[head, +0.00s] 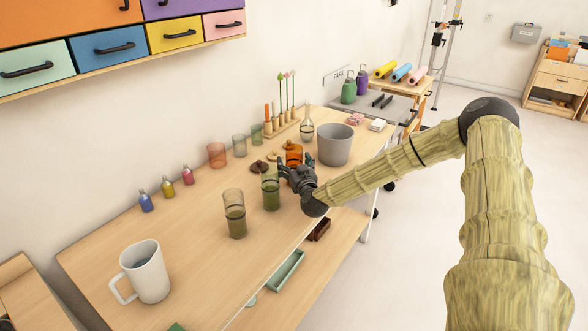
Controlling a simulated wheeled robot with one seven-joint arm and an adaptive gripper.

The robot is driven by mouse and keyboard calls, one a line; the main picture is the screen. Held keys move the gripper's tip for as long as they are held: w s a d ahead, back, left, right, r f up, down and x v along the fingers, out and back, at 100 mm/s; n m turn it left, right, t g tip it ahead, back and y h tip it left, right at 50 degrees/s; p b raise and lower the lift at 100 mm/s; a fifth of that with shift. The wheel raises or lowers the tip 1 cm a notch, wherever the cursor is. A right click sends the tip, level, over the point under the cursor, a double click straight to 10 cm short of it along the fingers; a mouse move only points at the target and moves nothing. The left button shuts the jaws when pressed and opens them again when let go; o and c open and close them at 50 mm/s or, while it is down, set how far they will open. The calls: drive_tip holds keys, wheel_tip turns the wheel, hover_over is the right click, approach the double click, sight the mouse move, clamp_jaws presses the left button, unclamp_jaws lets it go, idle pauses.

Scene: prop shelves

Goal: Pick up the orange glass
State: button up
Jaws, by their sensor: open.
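An orange glass (294,150) stands on the wooden table, close behind my gripper. Its lower part is hidden by the gripper. My gripper (281,167) is open, with its fingers pointing left, low over the table. I cannot tell whether a finger touches the glass. A paler reddish-orange see-through glass (216,155) stands farther left near the wall.
A grey bucket (335,150) is to the right. A white mug (146,272) stands front left. Brown lumps (259,167) lie behind.

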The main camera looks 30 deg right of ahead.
drive_tip(key=shift+c, duration=0.3)
drive_tip(key=c, duration=1.4)
drive_tip(key=shift+o, duration=0.2)
drive_tip(key=shift+r, duration=0.1)
wheel_tip(320, 180, up, 10)
drive_tip(key=b, duration=0.1)
